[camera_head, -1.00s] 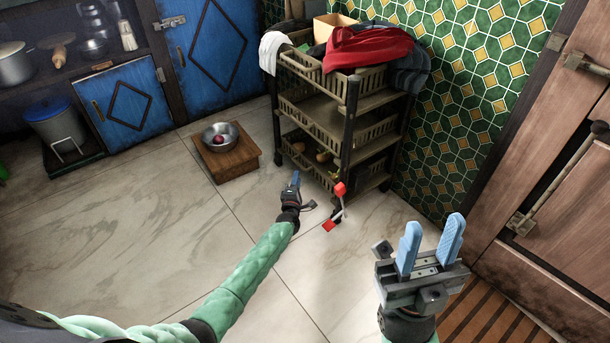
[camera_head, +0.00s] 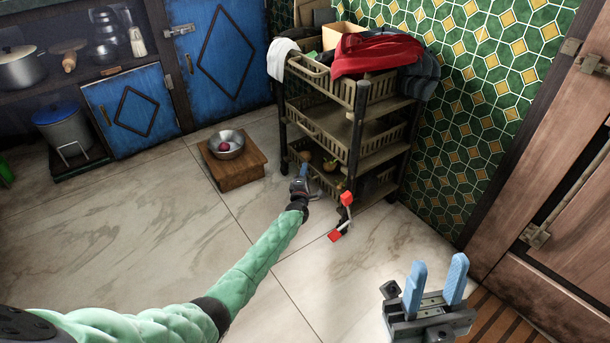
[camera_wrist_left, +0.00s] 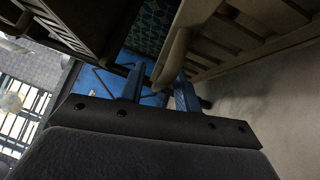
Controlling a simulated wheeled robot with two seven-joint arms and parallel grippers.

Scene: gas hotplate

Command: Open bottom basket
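The brown slatted cart (camera_head: 355,130) stands against the tiled wall. Its bottom basket (camera_head: 330,184) is low, near the floor, and partly hidden behind my left gripper. My left gripper (camera_head: 299,184) is at the front of this basket, at its left part. In the left wrist view, a basket rim (camera_wrist_left: 172,58) reaches between the two blue fingers (camera_wrist_left: 158,85), close to the right finger. A gap shows by the left finger, so the gripper looks open around the rim. My right gripper (camera_head: 437,283) is open and empty at the lower right, away from the cart.
A wooden stool (camera_head: 237,171) with a metal bowl (camera_head: 226,145) stands left of the cart. Red cloth (camera_head: 375,53) lies on top of the cart. The tiled floor (camera_head: 150,215) in front is clear.

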